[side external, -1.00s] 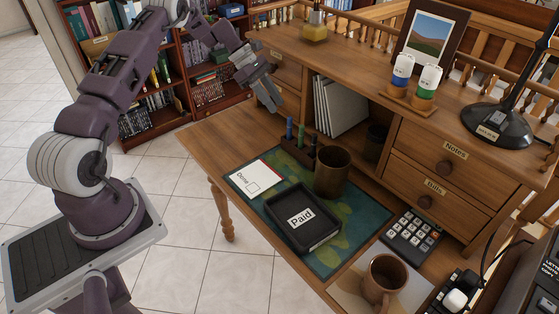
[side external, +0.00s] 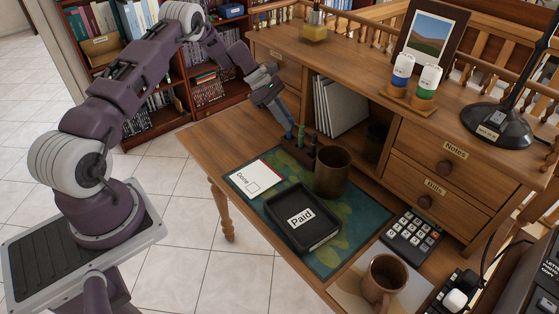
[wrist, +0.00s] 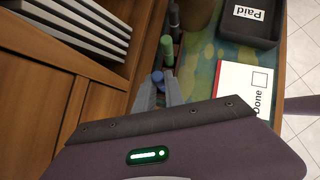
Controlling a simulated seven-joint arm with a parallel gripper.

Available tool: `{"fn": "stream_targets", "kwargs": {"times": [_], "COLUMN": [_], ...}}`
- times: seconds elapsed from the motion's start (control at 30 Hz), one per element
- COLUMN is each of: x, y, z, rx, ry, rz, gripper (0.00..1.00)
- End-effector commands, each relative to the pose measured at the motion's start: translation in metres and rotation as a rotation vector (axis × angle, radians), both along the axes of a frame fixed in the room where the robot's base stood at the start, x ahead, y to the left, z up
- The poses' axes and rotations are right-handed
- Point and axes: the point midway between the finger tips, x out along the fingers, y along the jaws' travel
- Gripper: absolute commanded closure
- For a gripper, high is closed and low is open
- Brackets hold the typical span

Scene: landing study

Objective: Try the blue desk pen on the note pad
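The blue desk pen (wrist: 157,77) stands in a dark pen holder (side external: 297,150) at the back left of the desk mat; its round blue top shows in the wrist view. My gripper (side external: 287,131) has come down over it from above. In the wrist view my fingers (wrist: 159,88) are apart, one on each side of the blue top, with a gap that looks open. The lower pen is hidden in the holder. The white note pad (side external: 254,179), marked "Done" with a checkbox and a red edge, lies flat on the mat's left; it also shows in the wrist view (wrist: 236,78).
A green pen (wrist: 166,50) and a dark pen (wrist: 174,18) stand in line beside the blue one. A brown cup (side external: 332,174) and a black "Paid" tray (side external: 327,238) are close by. White upright folders (side external: 336,106) stand behind the holder.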

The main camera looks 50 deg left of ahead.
Motion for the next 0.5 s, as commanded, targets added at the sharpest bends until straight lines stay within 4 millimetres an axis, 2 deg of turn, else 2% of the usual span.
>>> {"fn": "stream_targets", "kwargs": {"times": [0.17,0.5], "x": [0.000,0.000], "y": [0.000,0.000], "z": [0.002,0.038], "rx": [0.001,0.001], "ry": [-0.001,-0.001], "rz": [0.000,0.000], "gripper": [1.00,1.00]}}
